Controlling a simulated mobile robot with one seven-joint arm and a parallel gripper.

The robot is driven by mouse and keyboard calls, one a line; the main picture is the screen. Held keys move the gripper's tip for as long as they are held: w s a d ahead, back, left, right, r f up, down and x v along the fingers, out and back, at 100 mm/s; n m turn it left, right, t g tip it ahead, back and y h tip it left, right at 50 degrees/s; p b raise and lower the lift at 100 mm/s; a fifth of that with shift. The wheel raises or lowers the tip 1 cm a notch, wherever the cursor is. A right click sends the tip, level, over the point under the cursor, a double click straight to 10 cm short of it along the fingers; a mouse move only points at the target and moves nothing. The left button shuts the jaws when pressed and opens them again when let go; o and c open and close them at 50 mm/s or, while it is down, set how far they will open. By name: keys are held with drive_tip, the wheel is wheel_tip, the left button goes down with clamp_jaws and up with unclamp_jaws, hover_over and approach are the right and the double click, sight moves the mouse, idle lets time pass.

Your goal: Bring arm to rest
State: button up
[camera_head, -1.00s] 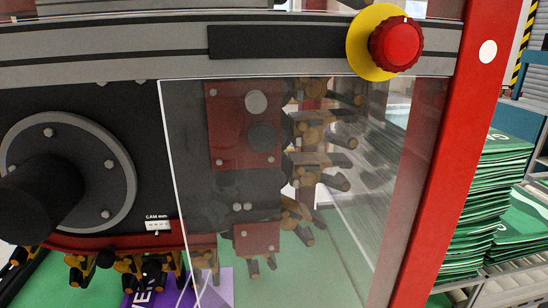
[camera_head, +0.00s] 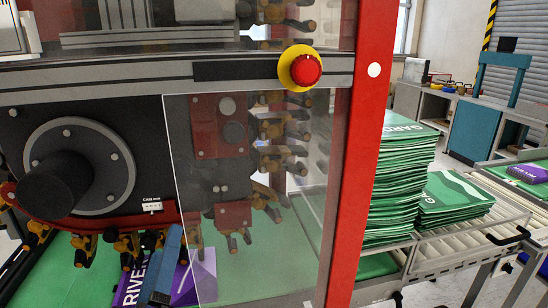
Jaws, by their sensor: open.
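My arm and my gripper do not show in the head view. The view is filled on the left by a machine with a dark panel and a large round hub (camera_head: 112,172). Several brown-and-black machine grippers (camera_head: 125,243) hang under the hub. A purple bag (camera_head: 130,287) with white lettering lies below them on a green surface. A blue bar-like piece (camera_head: 165,265) stands in front of the purple bag; I cannot tell what it belongs to.
A clear guard panel (camera_head: 240,262), a red post (camera_head: 362,150) and a red stop button (camera_head: 307,70) are close in front. At right, stacked green bags (camera_head: 400,185) stand on a roller conveyor (camera_head: 510,215). A teal-framed workbench (camera_head: 475,125) stands behind.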

drive_tip(key=d+r+m+t+h+p, duration=0.15)
drive_tip(key=d+r+m, duration=0.3)
drive_tip(key=r, duration=0.55)
drive_tip(key=d+r+m+t+p, duration=0.25)
drive_tip(key=d+r, duration=0.25)
drive_tip(key=r, duration=0.5)
drive_tip(key=s+d+r+m+t+p, duration=0.1)
drive_tip(key=s+d+r+m, duration=0.1)
drive_tip(key=r, duration=0.6)
drive_tip(key=s+d+r+m+t+p, duration=0.1)
drive_tip(key=s+d+r+m+t, duration=0.1)
drive_tip(key=s+d+r, duration=0.3)
wheel_tip(320, 180, up, 4)
drive_tip(key=shift+s+r+m+h, duration=0.1)
drive_tip(key=shift+s+m+h, duration=0.25)
drive_tip(key=shift+s+m, duration=0.35)
